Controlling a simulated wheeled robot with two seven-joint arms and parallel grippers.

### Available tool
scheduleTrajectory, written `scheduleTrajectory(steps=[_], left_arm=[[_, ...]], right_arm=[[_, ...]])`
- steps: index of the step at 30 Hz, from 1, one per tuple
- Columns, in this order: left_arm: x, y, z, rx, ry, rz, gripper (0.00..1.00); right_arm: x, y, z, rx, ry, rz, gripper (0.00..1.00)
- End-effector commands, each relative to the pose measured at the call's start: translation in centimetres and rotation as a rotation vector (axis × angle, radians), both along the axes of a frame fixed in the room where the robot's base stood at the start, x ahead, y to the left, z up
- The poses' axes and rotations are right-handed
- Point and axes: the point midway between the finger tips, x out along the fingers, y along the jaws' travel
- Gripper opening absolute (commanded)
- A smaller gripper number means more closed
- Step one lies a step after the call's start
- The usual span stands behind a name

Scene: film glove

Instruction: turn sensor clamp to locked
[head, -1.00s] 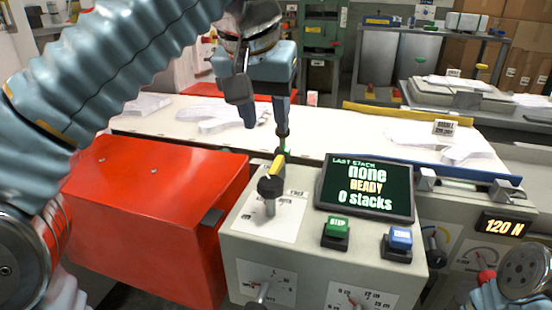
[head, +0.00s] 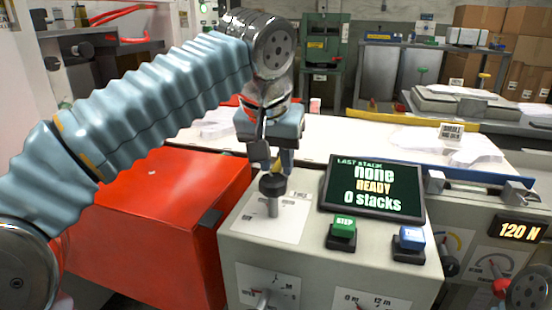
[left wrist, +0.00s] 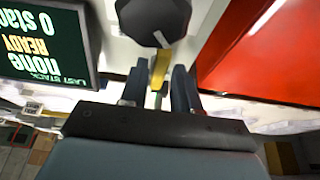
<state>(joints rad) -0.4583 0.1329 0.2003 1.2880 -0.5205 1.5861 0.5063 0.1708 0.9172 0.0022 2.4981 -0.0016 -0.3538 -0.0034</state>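A short yellow lever with a small green part below it, which I take for the sensor clamp, shows in the left wrist view (left wrist: 160,68) and partly in the head view (head: 286,160). It stands behind a black round knob (head: 271,186) on a post on the grey console. My left gripper (head: 274,165) is over the back of the console. In the left wrist view its two fingers (left wrist: 159,92) are apart, one each side of the lever, with gaps visible. I cannot tell which setting the lever is at. My right gripper is out of view.
A screen (head: 372,188) reads READY, 0 stacks. Green (head: 343,228) and blue (head: 411,236) buttons sit in front of it. A red box (head: 160,220) adjoins the console on the left. A white table (head: 330,133) lies behind.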

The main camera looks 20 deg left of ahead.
Motion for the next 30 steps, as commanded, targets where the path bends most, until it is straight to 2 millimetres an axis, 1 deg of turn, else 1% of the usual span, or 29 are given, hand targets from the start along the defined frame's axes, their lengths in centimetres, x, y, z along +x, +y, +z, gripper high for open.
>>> scheduleTrajectory(steps=[1, 5, 6, 14, 19, 23, 30], left_arm=[[0.0, 0.0, 0.0, 0.0, 0.0, 0.0, 0.23], [0.0, 0.0, 0.0, 0.0, 0.0, 0.0, 0.03], [0.0, 0.0, 0.0, 0.0, 0.0, 0.0, 0.0], [0.0, 0.1, 0.1, -0.001, 0.0, -0.011, 0.0], [0.0, 0.3, 0.2, 0.0, -0.001, -0.061, 0.0], [0.0, 0.7, 0.3, 0.0, -0.001, -0.135, 0.0], [0.3, 1.6, 0.4, -0.001, 0.0, -0.34, 0.0]], right_arm=[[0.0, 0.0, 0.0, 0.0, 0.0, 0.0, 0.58], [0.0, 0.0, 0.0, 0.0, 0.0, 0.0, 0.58], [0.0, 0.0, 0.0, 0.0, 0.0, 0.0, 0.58], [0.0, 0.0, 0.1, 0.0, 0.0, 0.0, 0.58], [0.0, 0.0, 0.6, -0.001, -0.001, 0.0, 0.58], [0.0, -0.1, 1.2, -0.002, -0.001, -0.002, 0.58], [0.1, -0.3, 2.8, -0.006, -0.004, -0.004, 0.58]])
